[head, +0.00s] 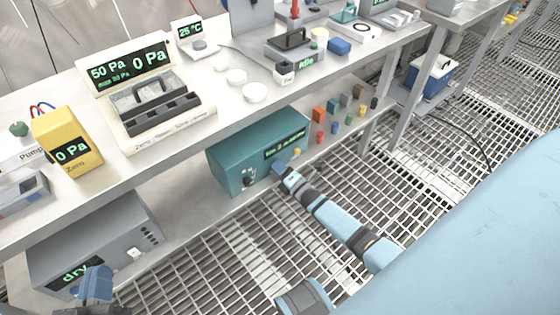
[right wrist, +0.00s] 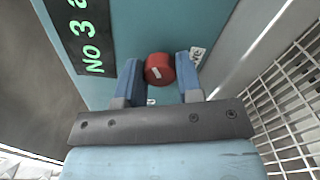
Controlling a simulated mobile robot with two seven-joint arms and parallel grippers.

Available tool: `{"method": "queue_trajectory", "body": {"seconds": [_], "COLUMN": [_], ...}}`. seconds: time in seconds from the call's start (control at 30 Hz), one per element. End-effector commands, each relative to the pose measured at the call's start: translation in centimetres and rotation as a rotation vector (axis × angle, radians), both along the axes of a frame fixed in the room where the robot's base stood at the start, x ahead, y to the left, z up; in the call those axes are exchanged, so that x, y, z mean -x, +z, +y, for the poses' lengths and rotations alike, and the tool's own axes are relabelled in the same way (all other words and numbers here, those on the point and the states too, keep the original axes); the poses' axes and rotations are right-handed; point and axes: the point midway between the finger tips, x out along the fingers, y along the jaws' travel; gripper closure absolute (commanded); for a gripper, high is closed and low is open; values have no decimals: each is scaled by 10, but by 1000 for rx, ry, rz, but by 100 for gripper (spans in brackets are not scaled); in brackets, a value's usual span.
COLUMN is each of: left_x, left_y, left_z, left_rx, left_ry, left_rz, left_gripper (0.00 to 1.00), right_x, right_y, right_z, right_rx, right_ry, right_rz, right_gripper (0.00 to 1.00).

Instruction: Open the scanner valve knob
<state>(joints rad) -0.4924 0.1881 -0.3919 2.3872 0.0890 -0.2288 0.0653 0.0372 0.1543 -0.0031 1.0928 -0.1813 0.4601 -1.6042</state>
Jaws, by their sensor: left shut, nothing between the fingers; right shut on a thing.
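The teal box (head: 230,150) with a green-lit display stands on the lower shelf. In the right wrist view, a round red knob (right wrist: 159,68) with a white mark sits on its teal front, beside a partly covered white label (right wrist: 197,54). My right gripper (right wrist: 159,75) is shut on this knob, one blue finger on each side. In the head view, my right gripper (head: 281,172) is at the box's front and hides the knob. My left gripper (head: 97,280) is shut and empty at the lower left, in front of a grey box reading "dry" (head: 95,240).
The display (right wrist: 84,28) is beside the knob in the right wrist view. Several small coloured blocks (head: 333,105) stand on the shelf right of the teal box. The bench above (head: 215,115) overhangs the shelf. The grating floor (head: 235,250) is clear in front.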

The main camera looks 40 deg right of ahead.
Motion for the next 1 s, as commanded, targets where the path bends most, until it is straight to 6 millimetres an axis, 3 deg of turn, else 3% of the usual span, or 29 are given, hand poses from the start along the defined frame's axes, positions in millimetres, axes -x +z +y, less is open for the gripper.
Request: {"method": "queue_trajectory", "body": {"seconds": [0.5, 1.0], "left_x": [1, 1], "left_y": [-15, -20], "left_z": [6, 8], "left_rx": [-38, -59], "left_ry": [21, 21], "left_rz": [72, 90], "left_gripper": [100, 100], "right_x": [1, 1], "right_y": [-1, -2], "right_z": [0, 0], "right_rx": [-419, -560], "right_ry": [1, -1], "right_rz": [34, 47], "right_gripper": [90, 90]}}
